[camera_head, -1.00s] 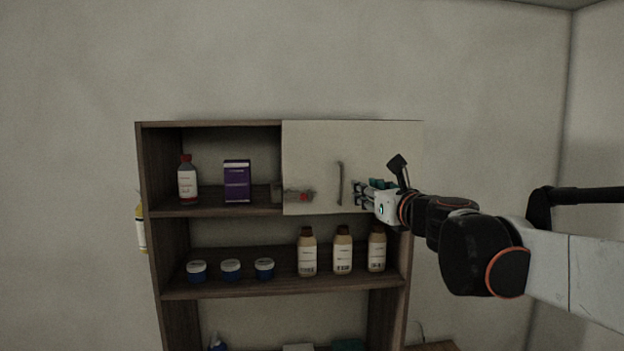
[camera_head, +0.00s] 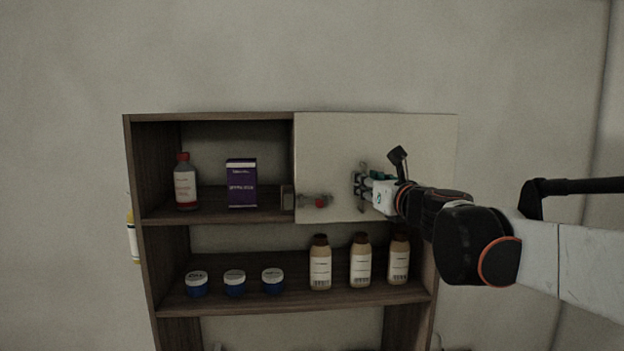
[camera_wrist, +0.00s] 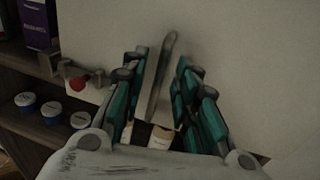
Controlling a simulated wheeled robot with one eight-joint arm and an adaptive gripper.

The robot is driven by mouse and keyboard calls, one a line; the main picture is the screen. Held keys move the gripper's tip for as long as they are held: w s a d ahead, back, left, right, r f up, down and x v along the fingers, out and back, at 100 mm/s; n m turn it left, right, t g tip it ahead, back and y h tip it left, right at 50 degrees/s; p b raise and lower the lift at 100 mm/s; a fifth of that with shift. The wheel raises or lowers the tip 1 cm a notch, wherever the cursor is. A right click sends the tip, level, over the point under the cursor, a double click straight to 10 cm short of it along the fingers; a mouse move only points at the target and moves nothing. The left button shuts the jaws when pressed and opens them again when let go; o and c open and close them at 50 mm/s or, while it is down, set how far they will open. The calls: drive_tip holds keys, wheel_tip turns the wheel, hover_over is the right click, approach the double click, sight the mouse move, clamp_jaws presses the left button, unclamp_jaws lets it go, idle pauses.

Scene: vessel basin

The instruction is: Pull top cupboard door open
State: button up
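The pale top cupboard door (camera_head: 325,145) covers the right half of the cabinet's top shelf and looks shut or nearly so. It has a curved vertical metal handle, which shows in the wrist view (camera_wrist: 160,78). A latch with a red part (camera_head: 319,202) sits at the door's lower left; it also shows in the wrist view (camera_wrist: 78,82). My gripper (camera_head: 360,186) is at the handle in the head view and hides part of it. In the wrist view my gripper (camera_wrist: 165,85) is open, with the teal fingers on either side of the handle. I cannot tell whether they touch it.
The open top-left shelf holds a red-capped bottle (camera_head: 185,182) and a purple box (camera_head: 241,183). The middle shelf holds blue jars (camera_head: 234,283) and brown-capped bottles (camera_head: 360,262), just below the door. The wall above is clear.

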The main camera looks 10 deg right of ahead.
drive_tip(key=shift+w+a+r, duration=0.1)
drive_tip(key=shift+w+r, duration=0.05)
drive_tip(key=shift+w, duration=0.1)
clamp_jaws()
